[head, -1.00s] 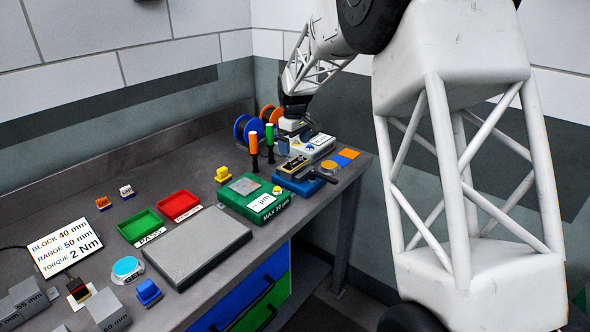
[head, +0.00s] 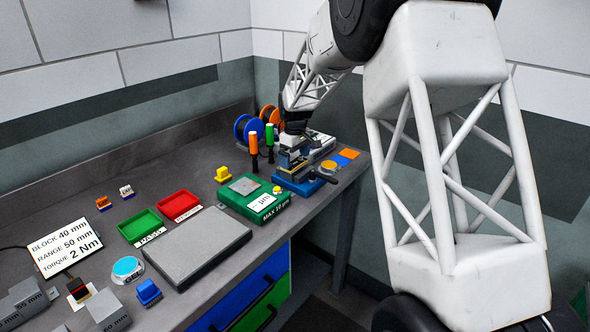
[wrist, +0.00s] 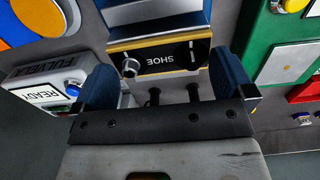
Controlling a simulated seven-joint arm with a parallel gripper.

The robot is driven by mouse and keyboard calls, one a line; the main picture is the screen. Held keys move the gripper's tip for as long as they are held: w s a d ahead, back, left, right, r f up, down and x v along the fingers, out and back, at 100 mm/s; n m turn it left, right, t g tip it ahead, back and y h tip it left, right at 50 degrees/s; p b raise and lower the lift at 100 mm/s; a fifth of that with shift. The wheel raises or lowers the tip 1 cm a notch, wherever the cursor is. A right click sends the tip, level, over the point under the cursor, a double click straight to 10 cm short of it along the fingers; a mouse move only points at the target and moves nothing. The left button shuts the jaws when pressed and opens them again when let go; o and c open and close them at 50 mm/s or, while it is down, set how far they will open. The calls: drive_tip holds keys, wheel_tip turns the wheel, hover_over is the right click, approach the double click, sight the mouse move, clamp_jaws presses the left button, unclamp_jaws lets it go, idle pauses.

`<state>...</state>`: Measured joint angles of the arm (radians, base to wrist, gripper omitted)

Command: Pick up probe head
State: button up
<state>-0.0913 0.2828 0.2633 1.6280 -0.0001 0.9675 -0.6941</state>
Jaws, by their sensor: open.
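No part is labelled as a probe head, so I cannot tell for certain which one it is. A black block with yellow edging (wrist: 160,59), labelled SHOE and carrying a silver knob, lies straight ahead in the wrist view. My gripper (wrist: 163,84) is open, with one blue-padded finger on each side of the block's near edge. Two dark pegs show between the fingers, below the block. I cannot tell whether the fingers touch anything. In the head view my gripper (head: 293,151) is low over the blue-based fixture (head: 300,186) and hides most of the block.
A green gauge box (head: 246,207) stands left of the fixture. A white READY device (wrist: 38,88) is close by the left finger. Orange and green-handled tools (head: 254,145) stand behind, near spools. Red and green trays (head: 145,224) and a grey plate (head: 197,248) lie farther left.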

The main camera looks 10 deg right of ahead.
sight(295, 163)
drive_tip(key=shift+c, duration=0.2)
drive_tip(key=c, duration=1.1)
drive_tip(key=shift+r, duration=0.1)
wheel_tip(295, 163, up, 10)
idle(0.6)
